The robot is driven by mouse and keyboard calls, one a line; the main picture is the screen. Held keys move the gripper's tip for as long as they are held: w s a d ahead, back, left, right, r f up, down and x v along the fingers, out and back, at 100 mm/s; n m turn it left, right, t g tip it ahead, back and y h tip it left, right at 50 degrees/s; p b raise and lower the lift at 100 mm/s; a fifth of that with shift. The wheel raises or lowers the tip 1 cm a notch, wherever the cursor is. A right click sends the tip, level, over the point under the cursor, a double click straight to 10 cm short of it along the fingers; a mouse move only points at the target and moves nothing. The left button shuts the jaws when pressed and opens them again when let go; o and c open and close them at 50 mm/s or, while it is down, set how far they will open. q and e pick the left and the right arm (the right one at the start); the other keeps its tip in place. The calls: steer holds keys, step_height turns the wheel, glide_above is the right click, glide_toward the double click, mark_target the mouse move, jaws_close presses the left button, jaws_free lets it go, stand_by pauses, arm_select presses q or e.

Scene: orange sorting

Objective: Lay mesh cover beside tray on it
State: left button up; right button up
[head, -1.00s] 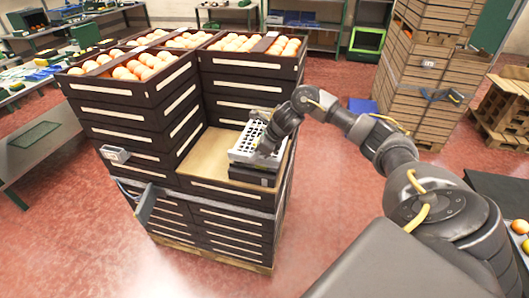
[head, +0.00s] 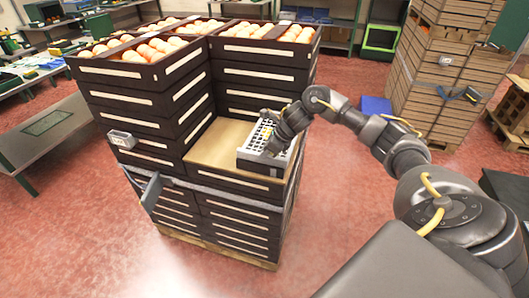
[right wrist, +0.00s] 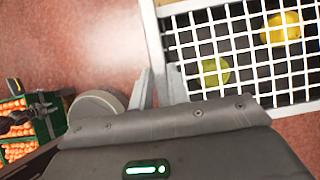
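The white mesh cover (head: 262,132) lies over the dark tray (head: 257,165) on the tan board at the front of the crate stack. In the right wrist view the mesh cover (right wrist: 243,42) shows from above, with a yellow fruit (right wrist: 284,26) and a green-yellow fruit (right wrist: 208,72) beneath its grid. My right gripper (head: 270,148) is at the cover's right side. In the right wrist view its fingers (right wrist: 157,88) stand on either side of the white rim and look closed on it. My arm hides part of the cover and tray. My left gripper is not in view.
Taller crate columns with orange fruit (head: 150,48) stand behind and left of the tan board (head: 222,142). A grey panel (head: 151,192) juts from the stack's front left. Brown crates (head: 425,90) stand at the back right. Red floor is open around the stack.

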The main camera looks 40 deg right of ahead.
steer(key=o, duration=0.5)
steer(key=shift+c, duration=0.2)
steer(key=shift+s+d+r, duration=0.15)
steer(key=shift+s+r, duration=0.05)
steer(key=shift+r, duration=0.25)
steer(key=b+v, duration=0.2)
steer(key=v, duration=0.8)
step_height(320, 180, up, 8)
steer(key=p, duration=0.7)
steer(key=shift+p, duration=0.3)
steer(key=shift+f, duration=0.1)
